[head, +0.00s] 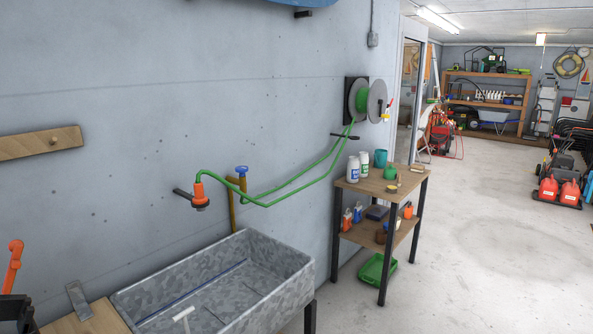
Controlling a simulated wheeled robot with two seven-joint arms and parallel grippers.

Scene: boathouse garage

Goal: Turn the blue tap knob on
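The blue tap knob (241,170) sits on top of a brass-coloured tap on the grey wall, above the back edge of the metal sink. A green hose (300,185) runs from the tap area up to a wall reel. From here I cannot tell how far the knob is turned, and no water is visible. Neither of my grippers shows in the head view, and nothing touches the knob.
The galvanized sink (296,282) stands below the tap. A wooden shelf table (410,183) with bottles and pots is to its right, beside the hose reel (376,102). An orange handle (14,262) rises at far left. Open concrete floor lies to the right.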

